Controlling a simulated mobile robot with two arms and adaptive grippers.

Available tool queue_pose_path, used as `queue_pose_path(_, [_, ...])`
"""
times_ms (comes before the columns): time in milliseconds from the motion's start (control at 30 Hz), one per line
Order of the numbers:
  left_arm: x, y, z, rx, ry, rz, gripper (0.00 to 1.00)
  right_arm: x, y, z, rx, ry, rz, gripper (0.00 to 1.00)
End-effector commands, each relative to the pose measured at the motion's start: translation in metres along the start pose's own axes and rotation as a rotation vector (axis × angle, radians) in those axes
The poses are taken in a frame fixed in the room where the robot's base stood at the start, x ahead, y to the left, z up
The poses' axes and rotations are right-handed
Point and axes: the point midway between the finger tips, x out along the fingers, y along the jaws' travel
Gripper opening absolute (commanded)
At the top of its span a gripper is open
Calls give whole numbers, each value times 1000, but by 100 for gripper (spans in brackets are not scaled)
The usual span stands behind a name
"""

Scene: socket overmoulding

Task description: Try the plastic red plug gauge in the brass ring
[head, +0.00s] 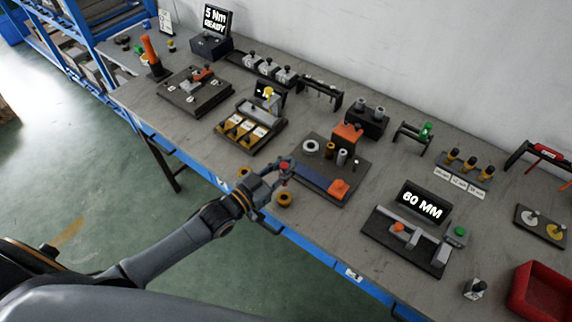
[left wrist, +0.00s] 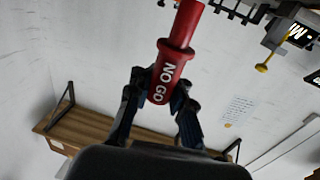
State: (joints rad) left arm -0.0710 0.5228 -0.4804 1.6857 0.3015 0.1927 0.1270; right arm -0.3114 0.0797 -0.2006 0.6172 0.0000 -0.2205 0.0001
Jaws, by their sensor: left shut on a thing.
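My left gripper (head: 283,168) is shut on the red plug gauge (head: 284,166) and holds it near the bench's front edge. In the left wrist view, the red plug gauge (left wrist: 174,60) has a wide flange and "NO GO" in white letters, between the fingers of the left gripper (left wrist: 160,85). A brass-coloured ring (head: 285,199) lies on the bench just below the gripper, apart from the gauge. I cannot tell which is the brass ring meant. My right gripper is not in view.
Behind the gripper is a dark board (head: 320,187) with a blue strip, an orange block and small cylinders. To the right stands a "60 MM" display (head: 421,206) on a black fixture. A red bin (head: 540,292) is at lower right. Fixtures crowd the bench's back.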

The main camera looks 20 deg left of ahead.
Motion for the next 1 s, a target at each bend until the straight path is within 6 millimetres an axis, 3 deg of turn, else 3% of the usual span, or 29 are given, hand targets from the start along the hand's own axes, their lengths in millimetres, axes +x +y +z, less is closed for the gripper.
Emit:
queue_pose_path(33, [0, 0, 0, 0, 1, 0, 0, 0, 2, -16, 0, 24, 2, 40])
queue_pose_path(100, [0, 0, 0, 1, 1, -1, 0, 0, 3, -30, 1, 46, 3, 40])
queue_pose_path(200, [0, 0, -1, 1, 1, 0, 0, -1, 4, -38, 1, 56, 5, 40])
queue_pose_path(600, [0, 0, 20, 1, 0, 0, 0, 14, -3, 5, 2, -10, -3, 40])
queue_pose_path(1000, [0, 0, 52, 1, 1, 0, 0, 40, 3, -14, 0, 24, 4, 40])
